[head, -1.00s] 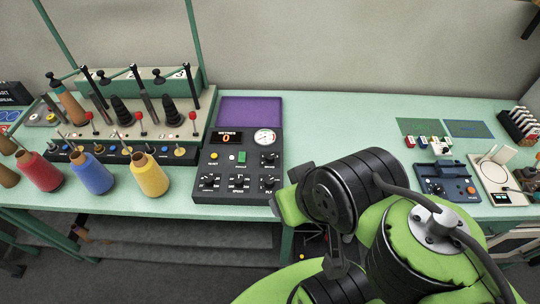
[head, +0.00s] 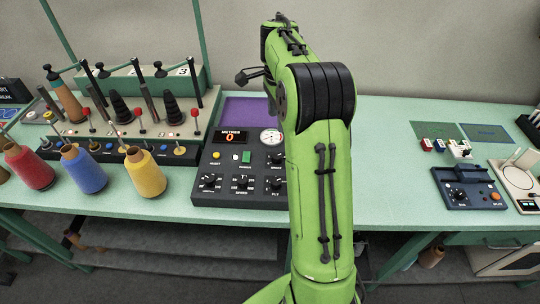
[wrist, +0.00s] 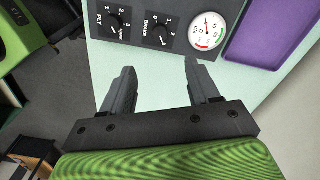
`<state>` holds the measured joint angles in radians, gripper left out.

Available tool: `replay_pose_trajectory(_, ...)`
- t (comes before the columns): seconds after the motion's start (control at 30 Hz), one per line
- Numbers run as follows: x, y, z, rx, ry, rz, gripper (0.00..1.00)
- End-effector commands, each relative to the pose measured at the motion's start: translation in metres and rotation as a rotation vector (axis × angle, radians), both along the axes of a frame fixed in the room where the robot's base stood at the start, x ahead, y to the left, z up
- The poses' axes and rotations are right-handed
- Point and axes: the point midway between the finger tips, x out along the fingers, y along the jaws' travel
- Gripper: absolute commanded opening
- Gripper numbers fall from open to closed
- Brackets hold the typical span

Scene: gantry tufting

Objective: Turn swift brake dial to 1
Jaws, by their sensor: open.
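The brake dial (head: 276,159) is a black knob on the right side of the dark control panel (head: 217,186), just below the round gauge. In the wrist view the brake dial (wrist: 160,35) sits under its BRAKE label, with small numbers around it. Its exact pointer setting is too small to read surely. My gripper (wrist: 157,70) is open and empty, its two dark fingers apart over the pale green table just off the panel's edge. The brake dial lies beyond the fingertips, untouched. In the head view the fingers are hidden by my arm.
The ply dial (wrist: 115,22) and the gauge (wrist: 207,30) flank the brake dial. Yellow, blue and red thread cones (head: 145,173) stand to the left. Bare table (head: 385,160) lies to the right.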

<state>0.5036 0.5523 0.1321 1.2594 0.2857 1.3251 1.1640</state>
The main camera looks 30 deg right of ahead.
Motion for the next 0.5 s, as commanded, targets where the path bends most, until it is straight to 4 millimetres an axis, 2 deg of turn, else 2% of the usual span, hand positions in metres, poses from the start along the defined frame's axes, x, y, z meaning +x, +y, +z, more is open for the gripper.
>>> replay_pose_trajectory(0.3, -0.001, 0.001, -0.08, 0.002, 0.005, 0.006, 0.6)
replay_pose_trajectory(0.5, -0.001, 0.001, -0.126, 0.002, 0.003, 0.006, 0.6)
